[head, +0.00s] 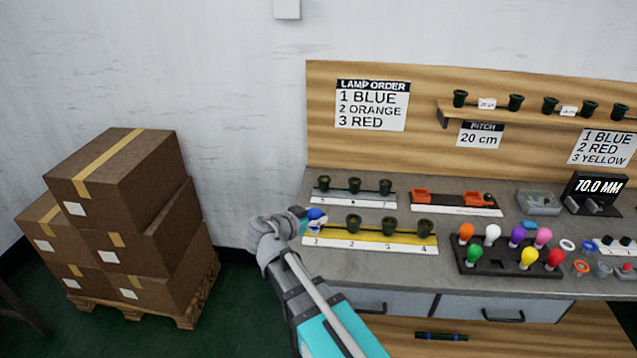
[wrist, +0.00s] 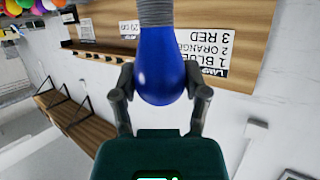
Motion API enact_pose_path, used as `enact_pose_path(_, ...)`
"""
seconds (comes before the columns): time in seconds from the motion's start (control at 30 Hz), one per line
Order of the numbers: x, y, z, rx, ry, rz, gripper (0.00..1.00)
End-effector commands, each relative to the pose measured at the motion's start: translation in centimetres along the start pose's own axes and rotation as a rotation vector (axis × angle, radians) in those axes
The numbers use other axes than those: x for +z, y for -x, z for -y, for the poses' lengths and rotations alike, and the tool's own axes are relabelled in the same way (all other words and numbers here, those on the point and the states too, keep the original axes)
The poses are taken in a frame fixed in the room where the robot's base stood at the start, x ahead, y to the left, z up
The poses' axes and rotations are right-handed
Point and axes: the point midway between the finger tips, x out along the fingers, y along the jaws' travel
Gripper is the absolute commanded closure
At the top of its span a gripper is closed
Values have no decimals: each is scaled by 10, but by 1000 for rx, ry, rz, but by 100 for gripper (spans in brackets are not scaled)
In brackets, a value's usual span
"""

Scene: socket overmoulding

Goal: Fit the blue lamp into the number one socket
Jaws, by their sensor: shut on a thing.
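The blue lamp (wrist: 157,65) is between the two fingers of my gripper (wrist: 159,82) in the wrist view, with its grey threaded base pointing away from the palm. In the head view the blue lamp (head: 316,214) shows at the tip of my gripper (head: 307,221), at the left end of the yellow numbered strip (head: 372,238). The label 1 is just below it. The number one socket is hidden behind the lamp and gripper, so I cannot tell if the lamp touches it. Dark sockets (head: 353,225) stand at positions 2, 3 and 4.
A grey strip (head: 350,200) with three dark sockets lies behind the yellow one. A dark rack (head: 500,265) of coloured lamps is to the right. A lamp order sign (head: 371,105) reads 1 blue, 2 orange, 3 red. Stacked boxes (head: 125,170) stand left, off the bench.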

Motion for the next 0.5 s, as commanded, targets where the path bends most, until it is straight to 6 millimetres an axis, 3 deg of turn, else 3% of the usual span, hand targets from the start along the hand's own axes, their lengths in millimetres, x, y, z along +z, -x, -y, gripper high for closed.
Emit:
enact_pose_path(0.27, -4, -7, 14, -4, 1, 0, 79)
enact_pose_path(0.5, -18, -40, 44, -2, -1, 0, 79)
